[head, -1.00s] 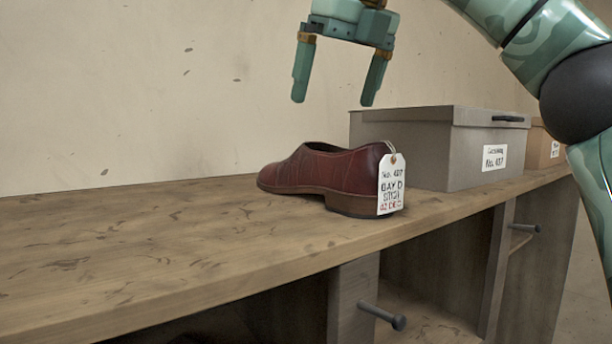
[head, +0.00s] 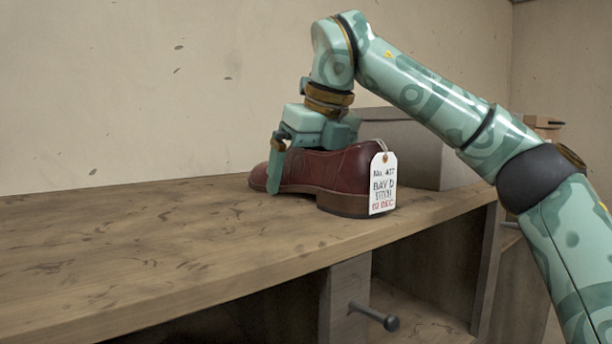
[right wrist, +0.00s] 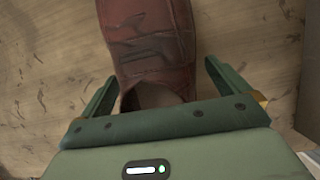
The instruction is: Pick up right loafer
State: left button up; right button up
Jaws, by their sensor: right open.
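The dark red leather loafer (head: 345,172) stands upright on the wooden bench, its toe to the left and its heel to the right. A white paper tag (head: 383,184) hangs at its heel end. My right gripper (head: 285,180) is open and lowered over the loafer, with one finger in front of its near side; the far finger is hidden in the head view. In the right wrist view the loafer (right wrist: 148,40) runs between the two spread fingers (right wrist: 155,85), with space visible on both sides. My left gripper is not in view.
The wooden bench top (head: 130,240) is clear to the left of the loafer. A grey lidded box (head: 428,150) stands close behind and right of it, partly hidden by my right arm. A peg (head: 375,316) sticks out below the bench edge.

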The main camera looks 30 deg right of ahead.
jog(key=shift+s+a, duration=0.15)
jog(key=shift+s, duration=0.05)
jog(key=c, duration=1)
jog(key=shift+r, duration=0.1)
jog(key=shift+c, duration=0.4)
jog(key=shift+w, duration=0.1)
